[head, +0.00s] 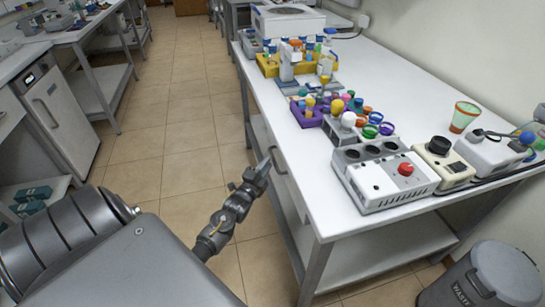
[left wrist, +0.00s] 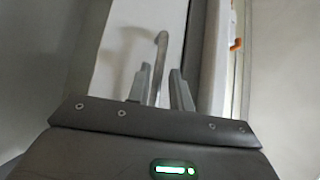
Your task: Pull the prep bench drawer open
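The prep bench (head: 300,160) has a white top and a drawer front along its left side; a white drawer front (left wrist: 115,50) fills the left part of the left wrist view. Its curved metal handle (head: 277,160) shows just beyond my left gripper (head: 265,172). In the left wrist view the handle (left wrist: 161,45) runs down between the two fingertips of my left gripper (left wrist: 160,87). The fingers are apart, with gaps visible beside the handle. I cannot tell if either finger touches it. The drawer looks flush with the bench. My right gripper is not in view.
On the bench stand a white device with a red knob (head: 385,182), a purple rack (head: 306,112) and several bottles. A grey waste bin (head: 490,275) stands at the lower right. The tiled aisle (head: 190,110) left of the bench is clear.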

